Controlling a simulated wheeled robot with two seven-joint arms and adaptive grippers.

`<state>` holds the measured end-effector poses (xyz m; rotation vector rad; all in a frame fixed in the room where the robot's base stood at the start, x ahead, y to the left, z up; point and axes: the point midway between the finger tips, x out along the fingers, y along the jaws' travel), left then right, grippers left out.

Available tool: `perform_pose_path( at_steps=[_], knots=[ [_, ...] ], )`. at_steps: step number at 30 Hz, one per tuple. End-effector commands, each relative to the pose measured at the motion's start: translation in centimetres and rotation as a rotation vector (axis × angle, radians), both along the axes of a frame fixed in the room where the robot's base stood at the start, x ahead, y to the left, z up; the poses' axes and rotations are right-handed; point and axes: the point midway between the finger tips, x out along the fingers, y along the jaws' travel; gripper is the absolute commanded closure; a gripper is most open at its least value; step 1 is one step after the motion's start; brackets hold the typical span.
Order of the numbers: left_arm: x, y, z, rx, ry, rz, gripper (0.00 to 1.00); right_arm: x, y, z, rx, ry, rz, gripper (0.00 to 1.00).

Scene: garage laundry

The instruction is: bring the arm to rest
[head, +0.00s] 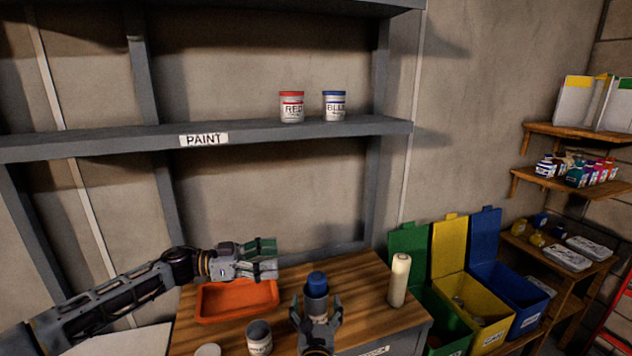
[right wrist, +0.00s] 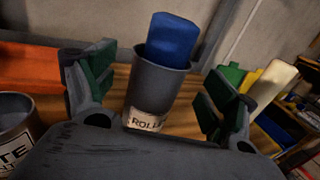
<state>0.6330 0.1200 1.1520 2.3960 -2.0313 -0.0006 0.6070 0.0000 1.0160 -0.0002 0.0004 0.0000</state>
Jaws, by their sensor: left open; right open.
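My left gripper (head: 268,259) is open and empty, above the back edge of the orange tray (head: 237,314) on the wooden worktop. My right gripper (head: 317,312) is open, low over the worktop. Its fingers stand on either side of a grey cup (right wrist: 155,92) with a label starting "ROLLE". In the right wrist view (right wrist: 158,85) gaps show between the cup and both fingers. A blue roller (right wrist: 172,38) stands in the cup; it also shows in the head view (head: 317,282).
An open tin (head: 259,339) stands left of the cup, and a cream cylinder (head: 398,280) to its right. Red (head: 291,107) and blue (head: 334,106) paint tins stand on the PAINT shelf (head: 80,146). Green, yellow (head: 467,301) and blue bins stand at the right.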

Motion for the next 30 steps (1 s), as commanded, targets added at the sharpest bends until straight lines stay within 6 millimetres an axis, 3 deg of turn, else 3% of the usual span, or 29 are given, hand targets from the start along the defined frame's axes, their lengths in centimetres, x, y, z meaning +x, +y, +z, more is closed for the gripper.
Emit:
perform_pose_path(
  at_steps=[1,12,30],
  knots=[
    [0.0,0.0,1.2,0.000,0.000,0.000,0.29,0.0,0.0,1.2,0.000,0.000,0.000,0.14],
    [0.0,0.0,4.9,0.000,0.000,0.000,0.29,0.0,0.0,4.9,0.000,0.000,0.000,0.14],
    [0.0,0.0,6.7,0.000,0.000,0.000,0.29,0.0,0.0,6.7,0.000,0.000,0.000,0.14]
  ],
)
